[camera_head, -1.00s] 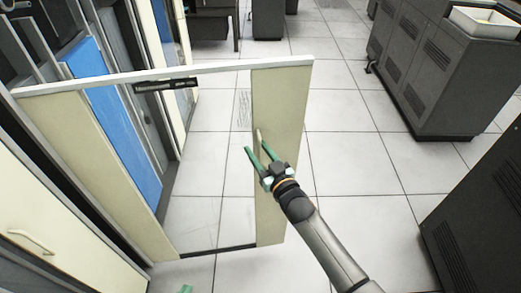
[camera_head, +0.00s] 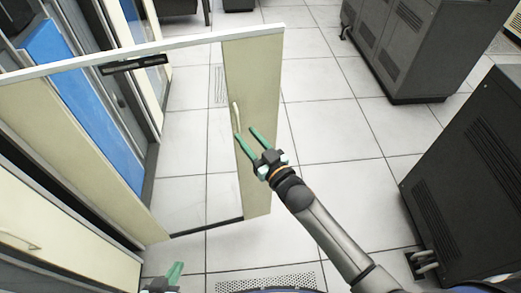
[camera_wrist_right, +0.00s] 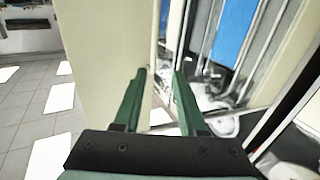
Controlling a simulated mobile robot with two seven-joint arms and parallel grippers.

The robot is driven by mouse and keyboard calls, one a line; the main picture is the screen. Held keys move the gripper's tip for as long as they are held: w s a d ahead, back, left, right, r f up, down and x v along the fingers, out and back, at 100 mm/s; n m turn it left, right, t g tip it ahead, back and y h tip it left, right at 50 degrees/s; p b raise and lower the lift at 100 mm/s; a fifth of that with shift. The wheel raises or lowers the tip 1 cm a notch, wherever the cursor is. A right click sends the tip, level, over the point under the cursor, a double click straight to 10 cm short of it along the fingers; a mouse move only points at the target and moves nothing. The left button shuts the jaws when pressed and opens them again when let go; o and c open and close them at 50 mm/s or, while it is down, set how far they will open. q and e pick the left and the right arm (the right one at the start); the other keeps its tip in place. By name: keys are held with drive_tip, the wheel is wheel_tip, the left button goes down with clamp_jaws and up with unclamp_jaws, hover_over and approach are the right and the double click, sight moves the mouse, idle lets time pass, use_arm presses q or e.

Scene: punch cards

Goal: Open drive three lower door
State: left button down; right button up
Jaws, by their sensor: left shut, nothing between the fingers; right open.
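The drive door is a cream frame with a clear pane; its right panel (camera_head: 252,100) shows in the head view, swung out from the cabinet over the floor. A pale upright handle (camera_head: 236,116) is on that panel. My right gripper (camera_head: 247,139) is open beside the handle's lower end, its fingers pointing up-left. In the right wrist view, the open fingers (camera_wrist_right: 159,75) point toward a cream panel edge; I cannot tell whether they touch the door. My left gripper (camera_head: 168,275) is partly visible at the bottom edge, shut and empty, away from the handle.
A cream cabinet front with a handle (camera_head: 20,241) stands at the lower left. A blue panel (camera_head: 78,105) is inside the open cabinet. Dark cabinets stand at the right (camera_head: 475,180) and upper right (camera_head: 410,45). Tiled floor (camera_head: 330,130) between them is clear.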

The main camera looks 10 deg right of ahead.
drive_tip(key=v, duration=0.6)
drive_tip(key=shift+s, duration=0.2)
drive_tip(key=s+d+f+m+g+h, duration=0.1)
drive_tip(key=s+d+f+g+h, duration=0.1)
drive_tip(key=s+f, duration=0.6)
drive_tip(key=s+d+f+m+g+h, duration=0.1)
drive_tip(key=s+d+f+g+h, duration=0.1)
drive_tip(key=s+d+f+g, duration=0.3)
drive_tip(key=s+f, duration=0.3)
drive_tip(key=s, duration=0.3)
drive_tip(key=shift+d+f+h, duration=0.3)
drive_tip(key=shift+f, duration=0.1)
idle(1.0)
drive_tip(key=shift+o, duration=0.9)
